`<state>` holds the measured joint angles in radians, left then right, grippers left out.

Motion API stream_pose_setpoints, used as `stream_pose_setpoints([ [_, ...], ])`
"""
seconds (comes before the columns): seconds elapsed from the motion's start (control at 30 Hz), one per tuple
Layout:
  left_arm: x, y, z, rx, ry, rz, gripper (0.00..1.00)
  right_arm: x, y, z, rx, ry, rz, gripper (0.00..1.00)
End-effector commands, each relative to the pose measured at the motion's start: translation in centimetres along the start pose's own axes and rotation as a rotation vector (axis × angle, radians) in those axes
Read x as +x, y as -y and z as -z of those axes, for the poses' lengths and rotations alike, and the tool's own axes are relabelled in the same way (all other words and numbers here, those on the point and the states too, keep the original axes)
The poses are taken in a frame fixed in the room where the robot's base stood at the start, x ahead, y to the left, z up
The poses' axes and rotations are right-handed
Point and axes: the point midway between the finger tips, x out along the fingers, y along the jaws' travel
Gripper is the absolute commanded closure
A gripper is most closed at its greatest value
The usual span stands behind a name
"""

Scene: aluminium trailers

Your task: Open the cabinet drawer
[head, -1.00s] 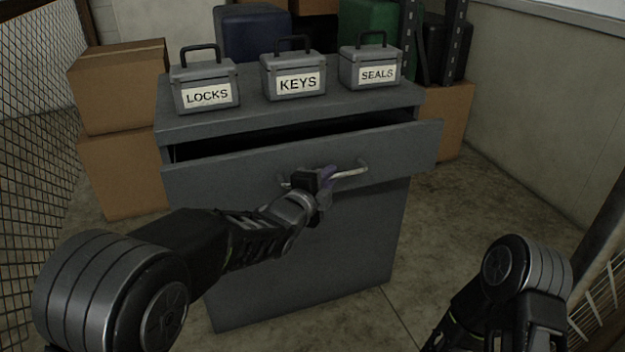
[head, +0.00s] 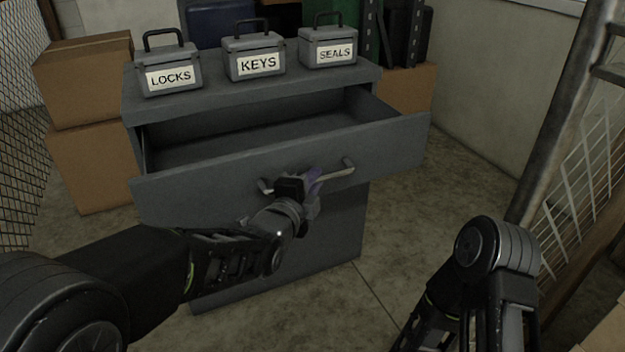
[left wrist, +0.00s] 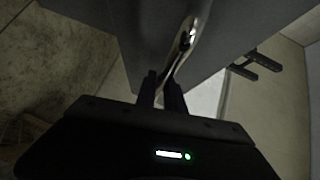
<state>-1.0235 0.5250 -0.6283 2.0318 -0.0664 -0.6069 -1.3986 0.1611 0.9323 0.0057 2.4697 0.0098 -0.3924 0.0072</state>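The grey cabinet (head: 335,215) stands in front of me with its top drawer (head: 215,195) pulled well out. The inside of the drawer shows and looks empty where visible. A metal bar handle (head: 335,174) runs across the drawer front. My left gripper (head: 312,180) is at the handle, and its fingers hide the middle of the bar. In the left wrist view, the two fingers (left wrist: 161,92) are closed around the handle (left wrist: 185,42). My right arm shows at the lower right of the head view, away from the cabinet; its fingertips are not visible.
Three grey boxes labelled LOCKS (head: 168,74), KEYS (head: 256,63) and SEALS (head: 328,52) stand on the cabinet top. Cardboard boxes (head: 90,165) are stacked at the left. A mesh fence (head: 20,130) is at far left, and a metal frame (head: 560,120) stands at right.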

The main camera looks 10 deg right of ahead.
Motion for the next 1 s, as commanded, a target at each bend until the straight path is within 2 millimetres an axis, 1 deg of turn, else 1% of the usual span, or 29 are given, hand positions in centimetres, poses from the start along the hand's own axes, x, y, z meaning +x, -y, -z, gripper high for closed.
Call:
stream_pose_setpoints([
  [0.03, 0.0, -0.1, 0.0, 0.000, 0.000, -0.001, 0.82, 0.0, 0.0, 0.0, 0.000, 0.000, 0.000, 0.64],
  [0.23, 0.0, 0.0, 0.0, 0.000, 0.000, 0.000, 0.66, 0.0, 0.0, 0.0, 0.000, 0.000, 0.000, 0.64],
  [0.47, 0.0, 0.0, 0.0, 0.000, 0.000, 0.000, 0.66, 0.0, 0.0, 0.0, 0.000, 0.000, 0.000, 0.64],
  [0.57, -0.3, 0.1, 0.0, -0.001, 0.000, 0.000, 0.66, -0.1, 0.0, 0.0, 0.000, 0.000, 0.000, 0.64],
  [0.67, -1.1, 0.2, 0.0, -0.001, -0.001, 0.000, 0.66, -0.5, 0.2, 0.0, 0.000, 0.002, 0.000, 0.64],
  [0.77, -2.5, 0.3, 0.1, -0.002, -0.001, 0.000, 0.66, -1.0, 0.3, -0.1, 0.000, 0.004, 0.000, 0.64],
  [1.0, -6.5, 0.3, 0.1, -0.003, -0.001, 0.000, 0.66, -2.5, 0.8, -0.2, -0.001, 0.011, 0.000, 0.64],
])
